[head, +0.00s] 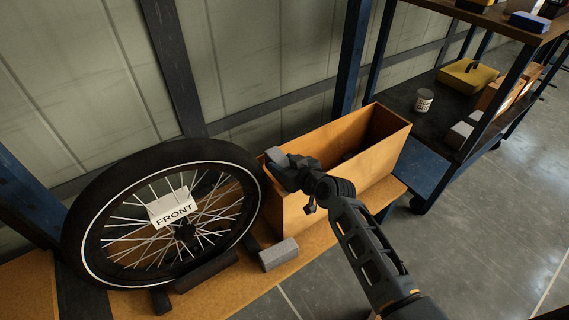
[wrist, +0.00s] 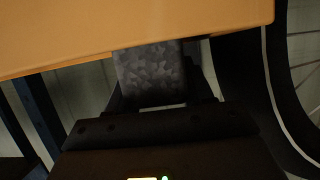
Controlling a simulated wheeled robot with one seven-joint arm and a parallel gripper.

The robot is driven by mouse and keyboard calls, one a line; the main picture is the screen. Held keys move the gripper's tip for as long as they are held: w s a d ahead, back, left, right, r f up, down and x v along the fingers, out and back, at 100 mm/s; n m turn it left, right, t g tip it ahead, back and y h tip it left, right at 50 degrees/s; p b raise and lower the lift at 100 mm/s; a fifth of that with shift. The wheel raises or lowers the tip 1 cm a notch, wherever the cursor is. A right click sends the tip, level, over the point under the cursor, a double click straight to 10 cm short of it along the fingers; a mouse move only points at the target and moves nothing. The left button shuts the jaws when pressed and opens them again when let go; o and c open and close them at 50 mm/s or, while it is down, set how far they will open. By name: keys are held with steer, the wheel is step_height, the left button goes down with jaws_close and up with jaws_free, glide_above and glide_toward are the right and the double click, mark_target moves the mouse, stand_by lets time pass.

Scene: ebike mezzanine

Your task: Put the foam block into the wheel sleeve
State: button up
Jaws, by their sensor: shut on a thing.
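My gripper (head: 290,167) is shut on a grey foam block (head: 277,156). In the wrist view the speckled foam block (wrist: 150,75) sits between the jaws, its far end next to an orange-brown panel. The open-topped orange-brown box (head: 350,190), which looks like the wheel sleeve, stands on the bench. My gripper is at its left end, near the rim; I cannot tell whether the block touches it. A second grey block (head: 279,255) lies on the bench in front of the box. The box's inside is dark and partly hidden.
A spoked wheel (head: 105,178) with a "FRONT" tag (head: 172,207) stands upright just left of the box, in a dark holder (head: 207,270). A shelf rack (head: 472,145) with a can (head: 424,100) and yellow case (head: 466,78) is at right. The floor at right is clear.

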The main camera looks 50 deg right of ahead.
steer(key=shift+f+b, duration=0.4)
steer(key=shift+f, duration=0.25)
steer(key=o, duration=1.1)
steer(key=shift+a, duration=0.1)
steer(key=p+v, duration=0.1)
steer(key=v, duration=0.6)
steer(key=shift+s+r, duration=0.15)
steer(key=shift+s, duration=0.25)
